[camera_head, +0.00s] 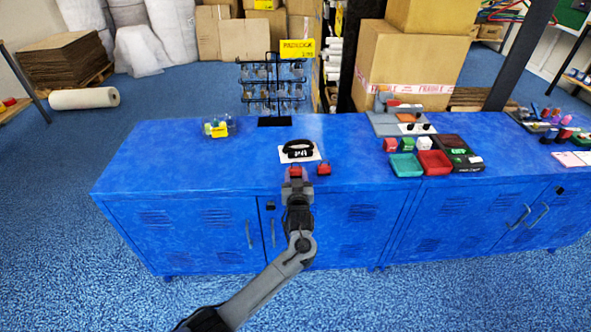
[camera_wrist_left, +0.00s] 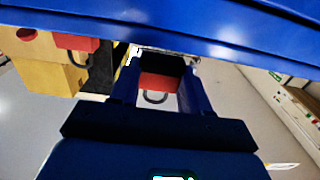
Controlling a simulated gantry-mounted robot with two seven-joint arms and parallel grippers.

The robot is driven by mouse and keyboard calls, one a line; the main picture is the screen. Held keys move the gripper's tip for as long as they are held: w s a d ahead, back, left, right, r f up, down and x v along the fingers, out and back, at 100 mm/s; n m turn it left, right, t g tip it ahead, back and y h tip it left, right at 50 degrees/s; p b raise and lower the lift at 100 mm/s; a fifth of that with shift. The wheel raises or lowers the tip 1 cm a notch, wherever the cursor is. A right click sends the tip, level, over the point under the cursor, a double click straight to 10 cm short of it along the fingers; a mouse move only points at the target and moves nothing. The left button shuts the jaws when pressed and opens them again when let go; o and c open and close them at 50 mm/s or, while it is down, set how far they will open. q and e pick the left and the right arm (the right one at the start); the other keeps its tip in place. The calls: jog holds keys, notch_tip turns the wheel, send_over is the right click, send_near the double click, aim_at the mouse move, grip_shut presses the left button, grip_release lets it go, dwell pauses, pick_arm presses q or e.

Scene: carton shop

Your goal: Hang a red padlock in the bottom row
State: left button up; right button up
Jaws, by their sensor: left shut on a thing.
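My left gripper (camera_head: 295,179) is at the front edge of the blue cabinet top, shut on a red padlock (camera_head: 295,171). In the left wrist view the red padlock (camera_wrist_left: 160,83) sits between the fingers (camera_wrist_left: 155,92), its dark shackle showing beyond them. A second red padlock (camera_head: 323,168) stands just to the right on the cabinet top; it also shows in the left wrist view (camera_wrist_left: 75,42), apart from my fingers. The black wire rack (camera_head: 272,85) stands at the back of the top, with several small padlocks hanging in rows; their colours are hard to tell.
A white card with a black ring-shaped item (camera_head: 298,150) lies between gripper and rack. A clear tray with yellow and green items (camera_head: 217,127) is at left. Red and green trays (camera_head: 435,162) and a grey fixture (camera_head: 385,122) are at right. The left top is mostly clear.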

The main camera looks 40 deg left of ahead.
pick_arm(q)
jog(key=shift+p+v, duration=1.9)
jog(key=shift+v, duration=0.6)
jog(key=shift+s+d, duration=0.35)
jog(key=shift+s, duration=0.05)
jog(key=shift+w, duration=0.1)
